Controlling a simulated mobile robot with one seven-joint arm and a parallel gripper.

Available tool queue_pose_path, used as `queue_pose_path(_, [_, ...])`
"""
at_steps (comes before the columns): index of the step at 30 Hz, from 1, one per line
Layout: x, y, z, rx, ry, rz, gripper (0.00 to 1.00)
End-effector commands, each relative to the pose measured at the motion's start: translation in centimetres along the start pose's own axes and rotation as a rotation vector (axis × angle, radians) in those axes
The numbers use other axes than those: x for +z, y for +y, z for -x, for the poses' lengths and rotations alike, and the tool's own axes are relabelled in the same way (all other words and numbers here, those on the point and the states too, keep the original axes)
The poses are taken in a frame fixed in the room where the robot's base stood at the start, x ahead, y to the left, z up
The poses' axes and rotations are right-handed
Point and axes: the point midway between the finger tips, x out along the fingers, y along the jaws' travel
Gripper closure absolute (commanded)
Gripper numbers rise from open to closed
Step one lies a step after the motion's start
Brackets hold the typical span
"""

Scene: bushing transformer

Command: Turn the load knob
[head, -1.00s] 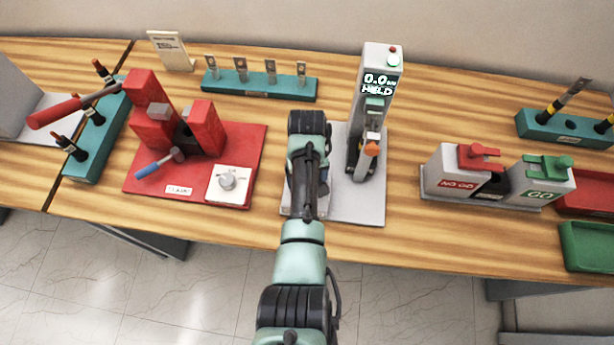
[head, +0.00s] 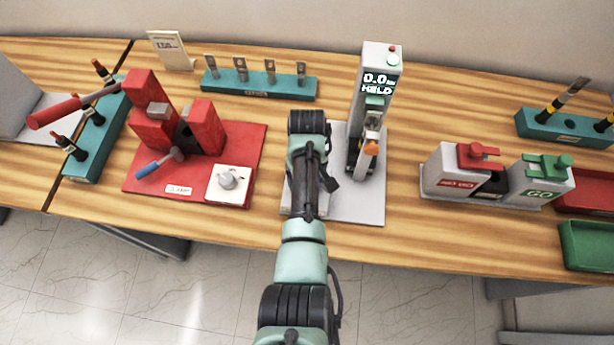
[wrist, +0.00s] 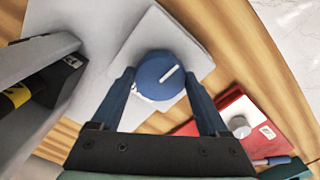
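The load knob (wrist: 158,78) is a round blue dial with a white pointer line, on a light grey plate (wrist: 197,58) in the wrist view. The line slants toward the upper right of that view. My gripper (wrist: 158,76) has one finger on each side of the knob, with the fingertips at its edges. I cannot tell whether they press on it. In the head view my arm (head: 305,180) hides the knob. The grey test stand (head: 375,85) beside it has a display reading 0.0 and HELD.
A red clamp fixture (head: 200,130) stands to the left of my arm, with a white-plated knob (head: 228,179). An orange-tipped part (head: 371,148) hangs at the stand. NO GO and GO boxes (head: 455,172) are to the right. A teal rack (head: 260,88) lies behind.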

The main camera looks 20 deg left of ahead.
Motion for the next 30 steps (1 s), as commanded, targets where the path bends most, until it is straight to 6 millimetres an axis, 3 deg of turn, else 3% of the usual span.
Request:
queue_pose_path(1, [-0.1,0.1,0.1,0.001,0.003,0.000,0.15])
queue_pose_path(4, [-0.1,0.1,0.1,0.001,0.003,-0.001,0.00])
queue_pose_path(16, [-0.1,0.1,1.1,0.001,0.004,-0.001,0.00])
queue_pose_path(30, [-0.1,0.1,10.0,0.004,0.007,-0.001,0.00])
